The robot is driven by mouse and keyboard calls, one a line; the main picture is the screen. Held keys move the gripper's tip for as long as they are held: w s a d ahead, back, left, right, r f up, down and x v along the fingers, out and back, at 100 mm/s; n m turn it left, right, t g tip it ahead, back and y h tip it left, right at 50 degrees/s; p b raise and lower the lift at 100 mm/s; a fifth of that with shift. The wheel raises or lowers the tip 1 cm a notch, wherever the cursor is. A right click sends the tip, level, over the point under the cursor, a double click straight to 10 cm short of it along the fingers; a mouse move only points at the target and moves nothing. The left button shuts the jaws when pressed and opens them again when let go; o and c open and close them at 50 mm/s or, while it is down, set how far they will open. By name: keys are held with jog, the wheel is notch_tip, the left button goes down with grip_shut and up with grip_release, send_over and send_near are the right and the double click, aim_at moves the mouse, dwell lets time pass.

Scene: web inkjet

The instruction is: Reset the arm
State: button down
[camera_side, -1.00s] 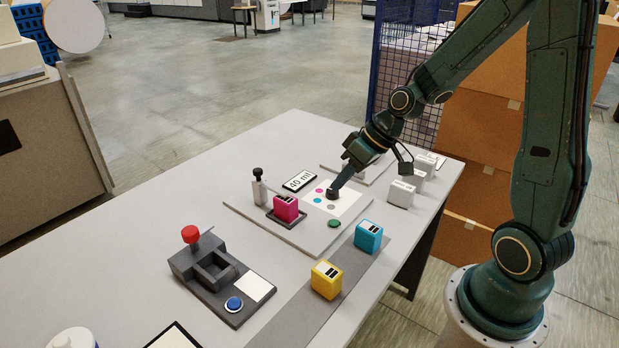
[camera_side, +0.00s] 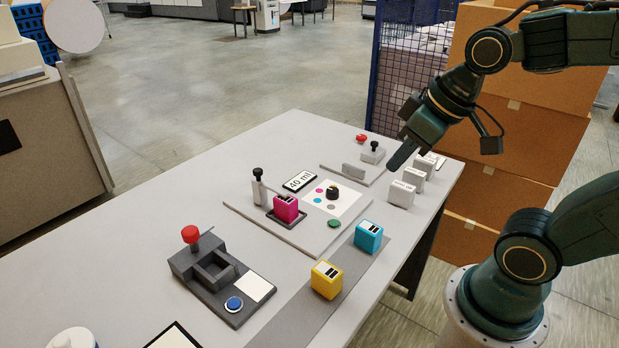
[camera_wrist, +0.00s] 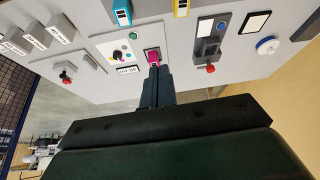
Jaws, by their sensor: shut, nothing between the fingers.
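My gripper (camera_side: 402,157) is shut and empty. In the side view it hangs in the air above the far right part of the table, near the white boxes. In the wrist view its fingers (camera_wrist: 155,82) point toward the table and overlap the lower edge of the magenta cartridge's holder in the picture. The black dial (camera_side: 333,192) stands on the white panel with coloured dots. The magenta cartridge (camera_side: 286,208) sits in the dark holder on the grey plate beside the dial.
A cyan cartridge (camera_side: 368,236) and a yellow cartridge (camera_side: 326,279) stand on the dark strip. A press with a red knob (camera_side: 190,234) and a blue button (camera_side: 234,304) is at front left. White boxes (camera_side: 401,193) stand at the right edge. Cardboard boxes (camera_side: 530,135) are stacked behind.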

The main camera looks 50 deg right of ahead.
jog(key=shift+m, duration=0.4)
jog(key=s, duration=0.1)
jog(key=s+r, duration=0.1)
jog(key=s, duration=0.2)
jog(key=shift+s+r, duration=0.2)
jog(key=shift+r, duration=0.15)
